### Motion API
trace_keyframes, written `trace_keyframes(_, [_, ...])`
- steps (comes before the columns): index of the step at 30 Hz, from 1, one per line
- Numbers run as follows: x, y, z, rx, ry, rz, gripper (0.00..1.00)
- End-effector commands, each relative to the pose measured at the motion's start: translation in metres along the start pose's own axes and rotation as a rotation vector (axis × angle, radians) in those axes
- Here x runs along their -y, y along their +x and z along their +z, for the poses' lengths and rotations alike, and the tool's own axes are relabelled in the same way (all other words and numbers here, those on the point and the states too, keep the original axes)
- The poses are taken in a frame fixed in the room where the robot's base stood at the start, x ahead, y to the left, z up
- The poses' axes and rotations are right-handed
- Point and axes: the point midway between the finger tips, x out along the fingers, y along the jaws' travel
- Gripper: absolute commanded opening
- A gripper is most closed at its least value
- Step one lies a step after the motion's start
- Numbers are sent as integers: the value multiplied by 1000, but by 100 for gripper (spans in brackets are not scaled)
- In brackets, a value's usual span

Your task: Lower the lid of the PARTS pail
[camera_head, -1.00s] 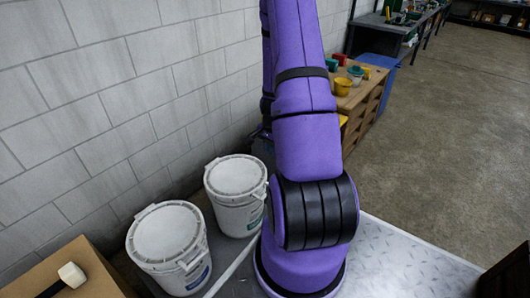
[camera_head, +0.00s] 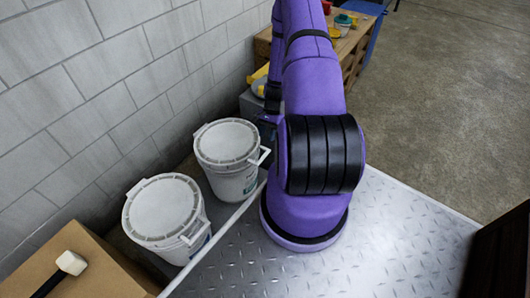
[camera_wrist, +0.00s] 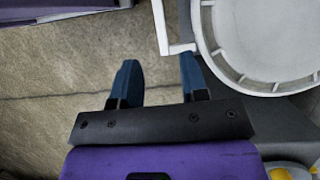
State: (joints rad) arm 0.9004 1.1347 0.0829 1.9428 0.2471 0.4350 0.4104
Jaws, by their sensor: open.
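In the wrist view my gripper (camera_wrist: 158,82) is open, its two dark blue fingers well apart with nothing between them. A white round rim with ribs (camera_wrist: 225,60) and a white bar-like handle (camera_wrist: 172,28) lie just beyond the right finger; a gap or contact there cannot be told. Whether this is a pail or a raised lid is unclear. In the head view two white pails, a near one (camera_head: 165,215) and a far one (camera_head: 228,160), stand by the wall with round tops. No PARTS lettering is readable.
A cardboard box (camera_head: 75,265) with a white-headed mallet (camera_head: 70,263) is at the lower left. A wooden bench (camera_head: 345,45) with coloured cups stands behind my arm. A block wall (camera_head: 120,85) runs along the left. Open concrete floor (camera_head: 430,100) lies to the right.

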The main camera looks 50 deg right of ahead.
Motion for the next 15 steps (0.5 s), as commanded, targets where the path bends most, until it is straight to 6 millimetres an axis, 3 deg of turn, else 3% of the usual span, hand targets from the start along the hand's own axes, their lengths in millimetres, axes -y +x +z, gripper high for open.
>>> trace_keyframes(9, [-1,56,0,2,1,1,40])
trace_keyframes(15, [0,82,0,1,0,1,40])
